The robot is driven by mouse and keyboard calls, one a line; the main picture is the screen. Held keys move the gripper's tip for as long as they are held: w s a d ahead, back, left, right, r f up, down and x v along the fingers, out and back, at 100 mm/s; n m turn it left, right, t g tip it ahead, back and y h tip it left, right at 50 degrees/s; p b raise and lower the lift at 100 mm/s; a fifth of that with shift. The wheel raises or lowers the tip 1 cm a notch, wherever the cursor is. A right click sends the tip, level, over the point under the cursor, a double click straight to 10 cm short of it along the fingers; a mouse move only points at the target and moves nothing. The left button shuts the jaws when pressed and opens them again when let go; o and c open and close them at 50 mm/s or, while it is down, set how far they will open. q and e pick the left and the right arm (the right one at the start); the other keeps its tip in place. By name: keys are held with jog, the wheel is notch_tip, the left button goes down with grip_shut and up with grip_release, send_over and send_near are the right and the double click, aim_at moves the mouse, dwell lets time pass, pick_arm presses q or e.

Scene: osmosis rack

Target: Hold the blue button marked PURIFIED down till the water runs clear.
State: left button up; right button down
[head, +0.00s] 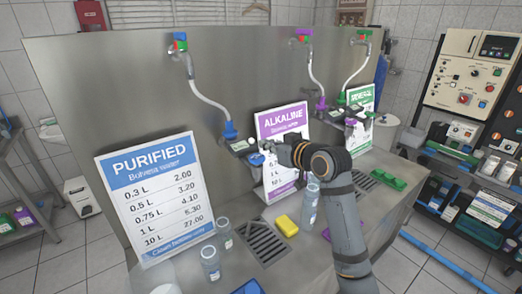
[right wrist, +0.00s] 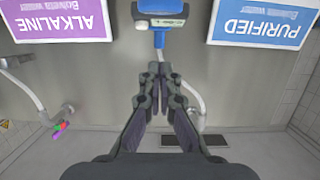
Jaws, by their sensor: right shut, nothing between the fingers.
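The PURIFIED price board (head: 150,195) leans at the left of the counter; it also shows upside down in the right wrist view (right wrist: 262,22). To its right, a blue spout fitting (head: 231,132) on a white hose joins a small dispenser panel (head: 240,146). The panel's blue underside shows in the right wrist view (right wrist: 160,22). My right gripper (head: 270,146) is shut and empty, just right of the panel in the head view. Its fingertips (right wrist: 160,72) point toward the panel; I cannot tell whether they touch it. The blue button and any running water cannot be made out.
The ALKALINE board (head: 280,130) stands close behind my right gripper. Clear bottles (head: 210,262), a yellow sponge (head: 286,225) and a dark drain grate (head: 262,240) are on the counter below. A green MINERAL board (head: 361,103) stands farther right.

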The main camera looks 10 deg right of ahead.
aim_at(261, 161)
jog(key=p+x, duration=0.1)
jog(key=x, duration=0.2)
jog(key=shift+w+a+r, duration=0.1)
jog(key=shift+w+a, duration=0.15)
jog(key=shift+w, duration=0.1)
notch_tip(261, 161, down, 3)
jog(key=shift+s+d+f+p, duration=0.1)
jog(key=shift+d+p, duration=0.05)
jog(key=shift+p, duration=0.35)
jog(key=shift+s+d+f, duration=0.1)
jog(key=shift+f, duration=0.45)
jog(key=shift+f, duration=0.1)
jog(key=shift+f+b, duration=0.45)
jog(key=shift+f, duration=0.65)
dwell(4.9)
